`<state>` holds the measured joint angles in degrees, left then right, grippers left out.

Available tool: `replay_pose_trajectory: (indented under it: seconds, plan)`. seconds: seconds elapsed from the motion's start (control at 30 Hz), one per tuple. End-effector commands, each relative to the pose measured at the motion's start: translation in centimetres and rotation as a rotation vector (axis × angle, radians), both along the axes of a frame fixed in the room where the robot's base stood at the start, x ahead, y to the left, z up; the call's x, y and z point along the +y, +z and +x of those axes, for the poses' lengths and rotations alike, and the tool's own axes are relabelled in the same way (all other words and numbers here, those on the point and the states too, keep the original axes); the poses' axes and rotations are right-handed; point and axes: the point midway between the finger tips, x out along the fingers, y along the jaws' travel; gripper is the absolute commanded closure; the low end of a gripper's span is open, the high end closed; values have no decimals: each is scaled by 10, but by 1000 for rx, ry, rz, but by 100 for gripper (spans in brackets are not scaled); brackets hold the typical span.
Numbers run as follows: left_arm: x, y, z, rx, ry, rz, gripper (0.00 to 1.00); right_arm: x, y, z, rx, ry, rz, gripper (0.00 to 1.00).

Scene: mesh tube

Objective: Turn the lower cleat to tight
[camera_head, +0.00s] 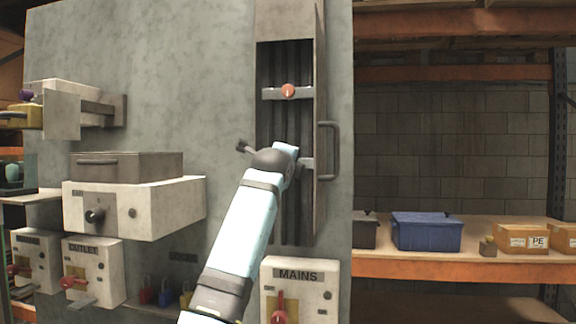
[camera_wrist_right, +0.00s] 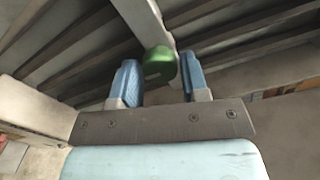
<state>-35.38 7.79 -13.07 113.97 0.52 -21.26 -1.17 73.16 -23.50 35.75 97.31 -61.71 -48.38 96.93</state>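The lower cleat is a grey bar (camera_head: 307,164) across dark vertical cables in the open wall cabinet. In the head view my right arm hides its knob. In the right wrist view the cleat's green knob (camera_wrist_right: 158,69) sits on a pale grey bar (camera_wrist_right: 146,24). My right gripper (camera_wrist_right: 160,75) is open, with one blue finger on each side of the knob. The right finger looks close to it and a gap shows on the left; contact cannot be told. The upper cleat (camera_head: 270,93) has an orange-red knob (camera_head: 288,91). My left gripper is not in view.
The cabinet door with its handle (camera_head: 333,150) stands open at the cabinet's right. A MAINS switch box (camera_head: 312,291) is below. Several switch boxes, including OUTLET (camera_head: 98,262), are on the left wall. A shelf on the right holds a blue bin (camera_head: 427,233).

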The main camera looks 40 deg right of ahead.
Motion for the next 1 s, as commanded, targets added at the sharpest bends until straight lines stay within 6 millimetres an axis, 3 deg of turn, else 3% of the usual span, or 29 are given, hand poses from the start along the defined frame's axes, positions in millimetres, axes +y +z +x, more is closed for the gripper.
replay_pose_trajectory:
  seconds: [0.03, 0.07, 0.47, 1.0]
  plan:
    - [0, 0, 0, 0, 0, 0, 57, 0, 0, 0, 0, 0, 0, 47]
    - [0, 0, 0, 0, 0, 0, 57, 0, 0, 0, 0, 0, 0, 40]
    - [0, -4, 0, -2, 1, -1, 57, 6, -1, -6, 0, -1, -3, 40]
    - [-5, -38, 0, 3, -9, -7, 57, 90, -2, -77, -1, 0, -3, 40]
